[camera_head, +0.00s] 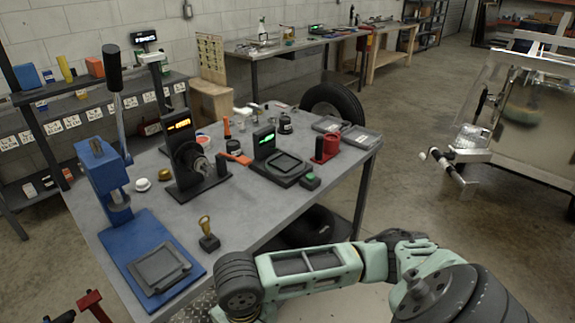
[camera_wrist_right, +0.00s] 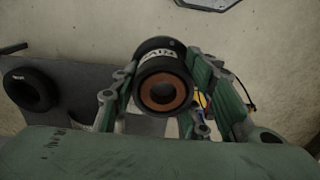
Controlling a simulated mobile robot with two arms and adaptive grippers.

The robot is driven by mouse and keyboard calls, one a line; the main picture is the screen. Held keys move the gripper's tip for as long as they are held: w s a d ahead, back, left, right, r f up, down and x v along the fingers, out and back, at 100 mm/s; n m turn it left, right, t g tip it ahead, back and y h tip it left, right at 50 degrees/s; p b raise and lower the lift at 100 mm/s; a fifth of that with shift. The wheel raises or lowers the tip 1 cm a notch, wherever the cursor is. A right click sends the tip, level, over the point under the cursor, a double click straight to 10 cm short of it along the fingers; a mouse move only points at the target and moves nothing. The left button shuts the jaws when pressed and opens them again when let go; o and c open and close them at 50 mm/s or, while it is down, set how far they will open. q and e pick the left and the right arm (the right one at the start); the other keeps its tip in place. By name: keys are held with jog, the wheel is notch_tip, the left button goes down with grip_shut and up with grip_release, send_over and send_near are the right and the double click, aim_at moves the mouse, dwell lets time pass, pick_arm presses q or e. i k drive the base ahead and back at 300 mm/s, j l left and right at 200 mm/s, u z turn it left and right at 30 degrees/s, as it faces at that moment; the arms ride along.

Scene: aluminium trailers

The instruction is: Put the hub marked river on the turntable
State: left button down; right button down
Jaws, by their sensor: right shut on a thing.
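In the right wrist view, my right gripper (camera_wrist_right: 160,88) is shut on a black round hub (camera_wrist_right: 150,68) with a reddish-brown ring around its dark bore. I cannot surely pick out the turntable. A black stand with a round spindle (camera_head: 190,158) and an orange display stands on the grey bench (camera_head: 225,205). My left gripper is not in view.
A blue press (camera_head: 105,175) stands at the bench's left. A scale with a green display (camera_head: 283,168) and a red block (camera_head: 327,148) stand to the right. A tyre (camera_head: 333,100) is behind the bench. A trailer (camera_head: 525,110) stands right, with open floor between.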

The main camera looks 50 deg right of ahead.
aim_at(285, 164)
jog(key=l+u, duration=0.1)
jog(key=l, duration=0.65)
jog(key=l+u, duration=0.15)
jog(key=l, duration=0.55)
jog(key=l+u, duration=0.1)
jog(key=l, duration=0.65)
jog(key=k+l+u, duration=0.1)
jog(key=l, duration=0.6)
jog(key=k+l+u, duration=0.1)
jog(key=l, duration=0.65)
